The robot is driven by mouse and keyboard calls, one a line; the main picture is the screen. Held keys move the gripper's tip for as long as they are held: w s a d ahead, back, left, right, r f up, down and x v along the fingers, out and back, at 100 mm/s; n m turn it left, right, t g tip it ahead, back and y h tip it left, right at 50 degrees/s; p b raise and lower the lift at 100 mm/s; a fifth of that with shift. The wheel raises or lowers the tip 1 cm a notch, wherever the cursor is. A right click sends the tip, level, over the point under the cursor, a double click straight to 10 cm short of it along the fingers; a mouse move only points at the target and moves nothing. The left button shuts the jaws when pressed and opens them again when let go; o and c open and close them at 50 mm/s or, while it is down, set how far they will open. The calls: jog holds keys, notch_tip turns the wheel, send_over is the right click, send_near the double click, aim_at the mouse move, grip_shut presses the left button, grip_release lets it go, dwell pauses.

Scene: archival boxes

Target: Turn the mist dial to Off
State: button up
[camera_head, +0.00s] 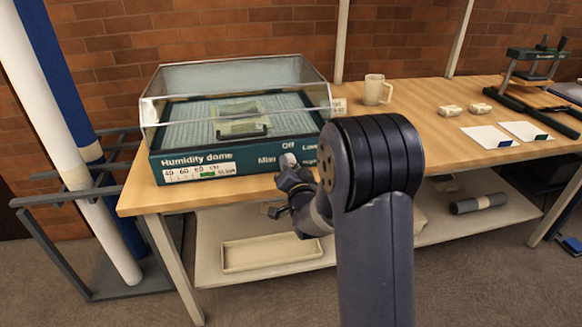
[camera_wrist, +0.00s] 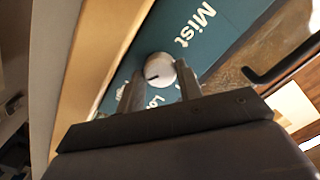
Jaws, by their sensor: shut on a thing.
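The humidity dome (camera_head: 195,162) stands on the bench with a dark teal front panel. The mist dial, a small pale round knob (camera_head: 288,160), sits on that panel beside the word Mist, below the word Off. It also shows in the wrist view as a white knob (camera_wrist: 160,69) with a short dark mark towards the lower left. My gripper (camera_head: 289,173) reaches the panel from the front, with its two fingers on either side of the knob, shut on it. The labels Low and another are partly hidden by my arm and fingers. I cannot tell which setting the mark meets.
The wooden bench (camera_head: 430,122) carries a mug (camera_head: 376,89), two small pale blocks, white cards (camera_head: 488,136) and a press at the right. A lower shelf holds a shallow tray (camera_head: 270,252). A rack with tall rolls (camera_head: 55,125) stands left of the bench.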

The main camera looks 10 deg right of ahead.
jog(key=shift+c, duration=1)
